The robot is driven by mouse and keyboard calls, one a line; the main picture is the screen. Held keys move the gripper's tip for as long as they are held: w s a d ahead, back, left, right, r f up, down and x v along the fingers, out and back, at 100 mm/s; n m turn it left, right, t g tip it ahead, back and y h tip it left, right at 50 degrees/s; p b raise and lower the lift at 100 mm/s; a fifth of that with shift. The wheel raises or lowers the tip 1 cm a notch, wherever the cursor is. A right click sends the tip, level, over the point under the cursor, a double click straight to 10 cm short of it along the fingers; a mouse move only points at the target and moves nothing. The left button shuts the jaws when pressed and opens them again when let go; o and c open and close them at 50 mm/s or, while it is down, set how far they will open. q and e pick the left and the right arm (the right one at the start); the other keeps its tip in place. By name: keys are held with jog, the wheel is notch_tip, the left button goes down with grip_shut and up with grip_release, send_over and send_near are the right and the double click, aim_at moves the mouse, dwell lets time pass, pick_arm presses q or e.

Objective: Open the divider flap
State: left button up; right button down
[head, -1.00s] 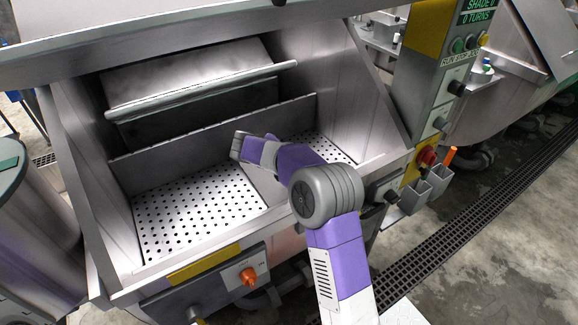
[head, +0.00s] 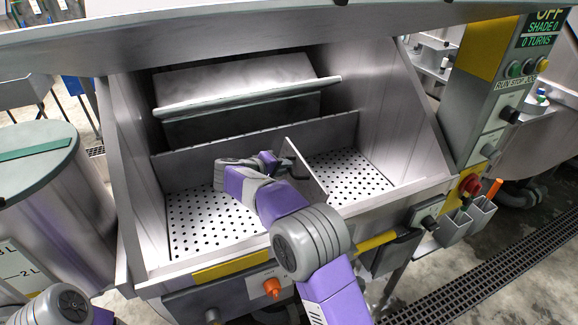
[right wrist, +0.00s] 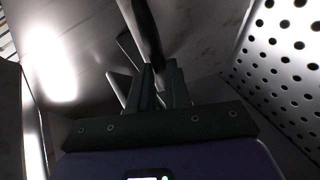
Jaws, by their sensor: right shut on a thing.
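The divider flap (head: 306,174) is a thin grey metal panel standing up, slightly tilted, across the steel trough, between two perforated floor sections. My right gripper (head: 284,163) is inside the trough, on the left side of the flap near its upper back part. In the right wrist view, its dark fingers (right wrist: 160,88) are shut on a dark rod-like handle (right wrist: 143,35). The handle's joint with the flap is not clear. My right forearm hides part of the flap's lower front and the floor. My left gripper is out of view; only a piece of my left arm shows at bottom left.
A ledge (head: 250,95) juts out behind. A control post (head: 490,110) and grey holders (head: 468,217) stand at right, a round drum (head: 45,170) at left.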

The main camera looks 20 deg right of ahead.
jog(key=shift+s+a+f, duration=0.1)
jog(key=shift+a+f, duration=0.05)
jog(key=shift+f, duration=0.3)
jog(key=shift+s+a+f, duration=0.1)
jog(key=shift+a+f, duration=0.05)
jog(key=shift+f, duration=0.25)
jog(key=c, duration=1.1)
grip_release()
jog(key=shift+w+d, duration=0.1)
jog(key=shift+w, duration=0.1)
jog(key=shift+r, duration=0.2)
jog(key=p+v, duration=0.1)
jog(key=v, duration=0.6)
jog(key=shift+a+r+p, duration=0.15)
jog(key=shift+a+p, duration=0.1)
jog(key=shift+p, duration=0.1)
